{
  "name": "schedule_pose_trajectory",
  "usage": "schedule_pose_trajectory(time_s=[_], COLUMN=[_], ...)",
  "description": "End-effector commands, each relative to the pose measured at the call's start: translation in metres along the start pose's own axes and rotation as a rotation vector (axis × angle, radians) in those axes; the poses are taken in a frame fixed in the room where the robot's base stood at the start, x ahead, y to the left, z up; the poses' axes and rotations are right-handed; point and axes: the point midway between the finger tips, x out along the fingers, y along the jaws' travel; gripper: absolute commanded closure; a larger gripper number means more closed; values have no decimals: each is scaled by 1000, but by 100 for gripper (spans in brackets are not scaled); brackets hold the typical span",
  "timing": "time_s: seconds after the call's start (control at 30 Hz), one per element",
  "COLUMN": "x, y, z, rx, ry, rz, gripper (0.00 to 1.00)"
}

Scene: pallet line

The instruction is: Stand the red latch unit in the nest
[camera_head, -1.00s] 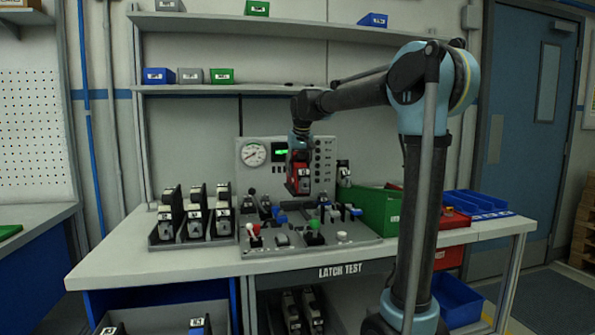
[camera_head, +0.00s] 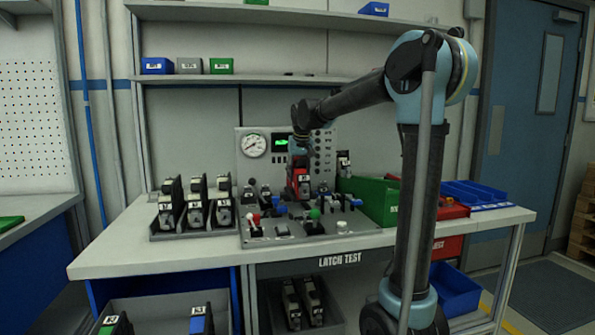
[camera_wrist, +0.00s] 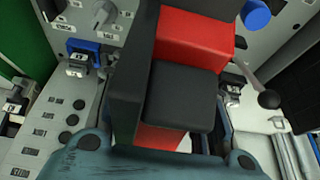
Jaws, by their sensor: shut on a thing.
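The red latch unit (camera_head: 299,180) is red and black with a small white label. It stands upright over the middle of the test fixture (camera_head: 268,235) in the head view. My gripper (camera_head: 301,146) is shut on its top from above. In the wrist view the latch unit (camera_wrist: 186,62) fills the middle, held at my gripper (camera_wrist: 170,160). The nest is hidden under and behind the unit, so I cannot tell whether the unit touches its floor.
Levers and knobs crowd the fixture, among them a red-knobbed lever (camera_head: 254,222) and a green knob (camera_head: 314,215). A gauge panel (camera_head: 254,145) stands behind. A rack of black-and-white units (camera_head: 194,213) is at the left, a green bin (camera_head: 368,199) at the right.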

Motion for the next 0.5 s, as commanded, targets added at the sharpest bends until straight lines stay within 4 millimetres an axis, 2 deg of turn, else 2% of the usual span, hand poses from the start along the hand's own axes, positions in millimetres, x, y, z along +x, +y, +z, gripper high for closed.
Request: schedule_pose_trajectory(time_s=[0.5], x=[34], y=[0], z=[14], rx=[0], ry=[0], rz=[0], gripper=[93])
